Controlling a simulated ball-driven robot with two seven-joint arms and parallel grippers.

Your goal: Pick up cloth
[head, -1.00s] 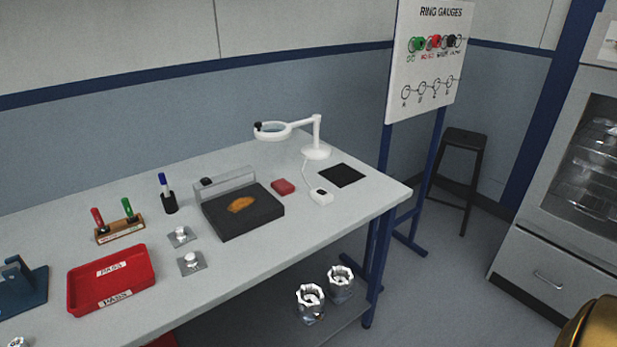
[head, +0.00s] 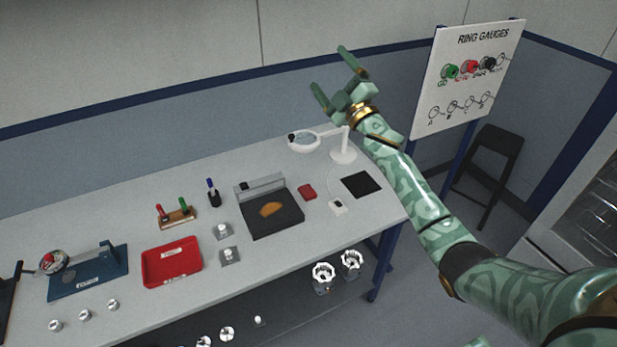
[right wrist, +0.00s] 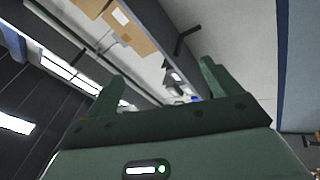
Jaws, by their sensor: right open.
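A flat orange-tan piece, which looks like the cloth (head: 270,209), lies on a dark plate (head: 283,227) on the workbench. A small red block-like piece (head: 307,192) lies just right of the plate; I cannot tell if it is fabric. My right gripper (head: 332,70) is raised high above the back of the bench, open and empty, well apart from both. In the right wrist view its two spread fingers (right wrist: 160,85) have nothing between them. My left gripper is not in view.
A white magnifier lamp (head: 343,150) and a black mat (head: 361,185) stand to the right on the bench. A red tray (head: 172,268), a pen holder (head: 214,198) and a blue fixture (head: 88,285) are to the left. A ring gauge board (head: 465,85) stands behind my right arm.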

